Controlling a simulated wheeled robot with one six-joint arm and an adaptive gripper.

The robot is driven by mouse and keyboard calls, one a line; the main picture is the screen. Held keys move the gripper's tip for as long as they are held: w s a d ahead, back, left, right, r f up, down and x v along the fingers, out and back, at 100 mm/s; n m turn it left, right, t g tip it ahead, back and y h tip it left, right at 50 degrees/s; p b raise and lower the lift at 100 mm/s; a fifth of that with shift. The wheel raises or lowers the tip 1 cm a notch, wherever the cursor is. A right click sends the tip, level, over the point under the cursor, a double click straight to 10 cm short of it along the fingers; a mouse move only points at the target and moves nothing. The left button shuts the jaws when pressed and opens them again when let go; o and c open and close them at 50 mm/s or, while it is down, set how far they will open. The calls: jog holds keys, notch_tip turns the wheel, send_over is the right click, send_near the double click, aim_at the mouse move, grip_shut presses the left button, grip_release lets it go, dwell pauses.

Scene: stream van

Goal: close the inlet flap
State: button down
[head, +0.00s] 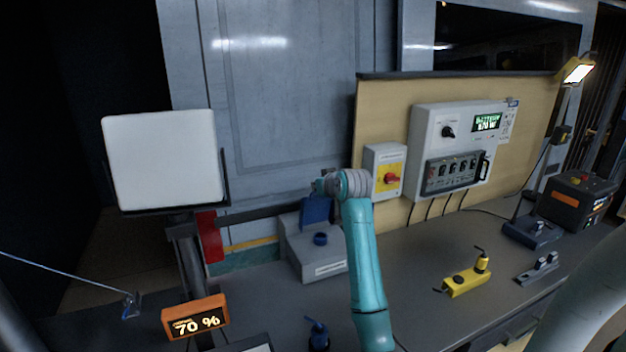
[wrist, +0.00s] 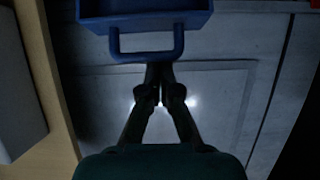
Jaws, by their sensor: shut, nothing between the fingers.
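The inlet flap (head: 316,211) is a blue panel standing raised at the back of a grey box (head: 318,270) on the bench. A round blue inlet (head: 320,239) sits on the box in front of it. In the wrist view the blue flap (wrist: 146,10) is at the top, with its loop handle (wrist: 147,57) pointing toward my fingers. My gripper (wrist: 159,88) is shut and empty, its fingertips close to the handle bar; I cannot tell whether they touch. In the head view my gripper (head: 320,186) is small and partly hidden at the flap's upper edge.
A yellow switch box (head: 384,172) and a grey control panel (head: 463,150) are on the board to the right. A white screen (head: 164,160) and a 70 % display (head: 195,317) stand left.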

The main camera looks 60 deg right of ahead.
jog(key=s+a+f+t+h, duration=0.2)
jog(key=s+a+f+t, duration=0.1)
jog(key=s, duration=0.1)
send_over(328, 259)
jog(key=v, duration=0.2)
notch_tip(328, 259, down, 8)
jog(key=shift+s+a+f, duration=0.15)
jog(key=shift+s+f, duration=0.1)
jog(key=shift+f, duration=1.45)
jog(key=shift+s+a+f, duration=0.15)
jog(key=shift+s+f, duration=0.1)
jog(key=shift+f, duration=1.4)
jog(key=shift+s+a+f, duration=0.15)
jog(key=shift+s+f, duration=0.1)
jog(key=shift+f, duration=1.45)
jog(key=shift+s+a, duration=0.15)
jog(key=shift+s, duration=0.25)
jog(key=r+v, duration=0.2)
jog(key=v, duration=0.9)
jog(key=shift+r, duration=0.35)
